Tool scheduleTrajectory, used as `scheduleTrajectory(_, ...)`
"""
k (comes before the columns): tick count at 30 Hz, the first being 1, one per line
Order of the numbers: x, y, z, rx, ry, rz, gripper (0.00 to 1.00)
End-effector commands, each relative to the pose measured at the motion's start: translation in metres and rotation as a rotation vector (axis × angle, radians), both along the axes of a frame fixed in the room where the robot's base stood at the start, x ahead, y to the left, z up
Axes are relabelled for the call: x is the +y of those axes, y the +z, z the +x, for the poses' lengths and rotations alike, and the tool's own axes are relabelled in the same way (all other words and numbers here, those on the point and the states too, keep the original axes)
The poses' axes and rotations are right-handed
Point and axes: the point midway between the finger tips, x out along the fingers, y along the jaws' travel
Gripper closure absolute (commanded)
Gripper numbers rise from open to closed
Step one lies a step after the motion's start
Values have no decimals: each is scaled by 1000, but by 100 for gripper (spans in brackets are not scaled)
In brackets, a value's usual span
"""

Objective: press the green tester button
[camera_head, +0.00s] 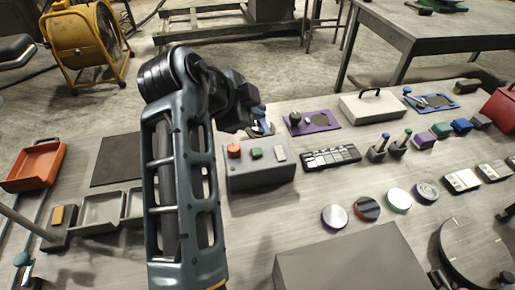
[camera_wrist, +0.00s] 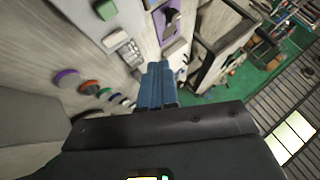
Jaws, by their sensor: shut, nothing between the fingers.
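The green tester button (camera_head: 256,153) sits on top of a grey box (camera_head: 262,178), between a round orange-red button (camera_head: 234,151) and a pale switch (camera_head: 280,154). In the wrist view the green button (camera_wrist: 105,9) is near the top edge, with the pale switch (camera_wrist: 114,39) below it. My gripper (camera_head: 261,127) is behind and above the box in the head view, mostly hidden by my arm. In the wrist view its blue fingers (camera_wrist: 158,72) are together and empty. They are apart from the button, which lies up and left of them.
A purple plate with a black knob (camera_head: 312,122) and a black-and-white key panel (camera_head: 330,157) are right of the box. Upright-handled holders (camera_head: 388,148) and several round discs (camera_head: 367,208) lie further right. Grey trays (camera_head: 101,209) and an orange bin (camera_head: 34,166) are left.

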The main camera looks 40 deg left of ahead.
Motion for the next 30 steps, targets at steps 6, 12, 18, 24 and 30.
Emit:
scheduleTrajectory(6,0,-14,-1,2,1,-3,100)
scheduleTrajectory(12,0,-41,-1,2,1,-2,100)
scheduleTrajectory(18,-1,-70,0,1,-1,-2,100)
scheduleTrajectory(24,0,-86,0,0,0,0,100)
scheduleTrajectory(30,0,-87,0,0,0,0,100)
